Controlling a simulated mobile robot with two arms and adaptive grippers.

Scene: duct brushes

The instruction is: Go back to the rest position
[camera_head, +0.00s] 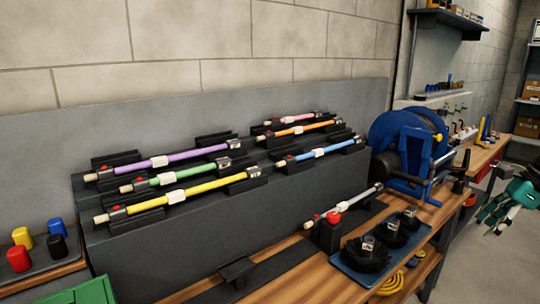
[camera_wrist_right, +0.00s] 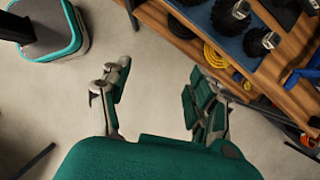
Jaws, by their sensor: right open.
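My right gripper (camera_head: 492,218) is at the right edge of the head view, beside the bench and over the floor. It is open, and nothing shows between its fingers in the right wrist view (camera_wrist_right: 160,82). My left gripper is not in view. Black round brush heads (camera_head: 366,255) sit in a blue tray (camera_head: 345,272) on the wooden bench, apart from the gripper. A pale grey rod (camera_head: 352,204) lies tilted on a black stand with a red knob (camera_head: 334,218).
Several coloured rods, among them a yellow one (camera_head: 190,194), rest in black holders on a dark sloped rack (camera_head: 200,250). A blue reel (camera_head: 400,140) stands at the bench's back. Yellow coils (camera_head: 391,284) lie on the lower shelf. The floor (camera_head: 480,270) right of the bench is clear.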

